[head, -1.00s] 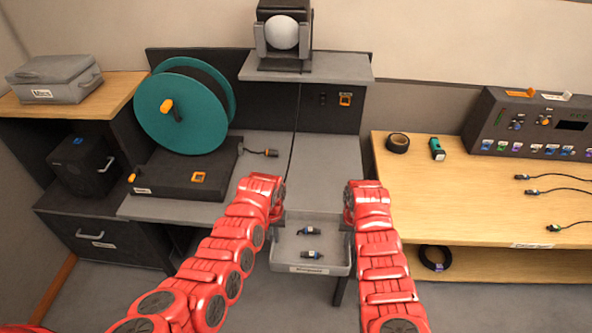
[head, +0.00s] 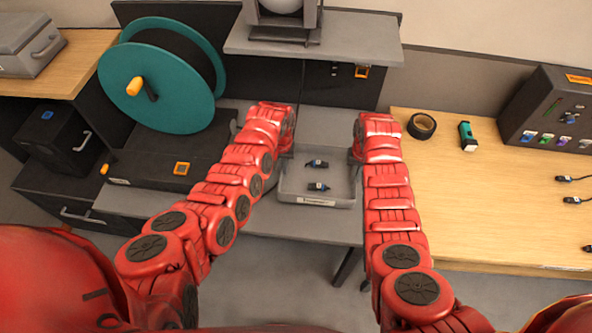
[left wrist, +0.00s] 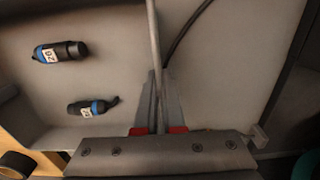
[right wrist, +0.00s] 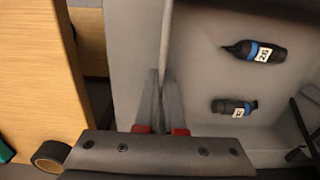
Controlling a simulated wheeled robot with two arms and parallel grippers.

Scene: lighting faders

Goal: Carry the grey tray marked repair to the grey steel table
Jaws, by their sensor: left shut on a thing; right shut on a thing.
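The grey tray (head: 342,178) is over the grey steel table (head: 318,228) in the head view. Its front label is too small to read. Two dark connectors with blue bands, one (head: 317,163) behind the other (head: 318,186), lie in it. My left gripper (head: 284,152) is shut on the tray's left wall, and my right gripper (head: 356,153) on its right wall. The wall is between the fingers in the left wrist view (left wrist: 158,125) and the right wrist view (right wrist: 160,125). The tray looks about level. I cannot tell whether its underside touches the table.
A teal cable reel (head: 128,78) stands on a dark base (head: 165,160) left of the tray. A raised grey shelf (head: 365,47) is behind. The wooden table (head: 470,210) on the right holds black tape (head: 421,126), a teal torch (head: 467,136) and a control console (head: 560,110).

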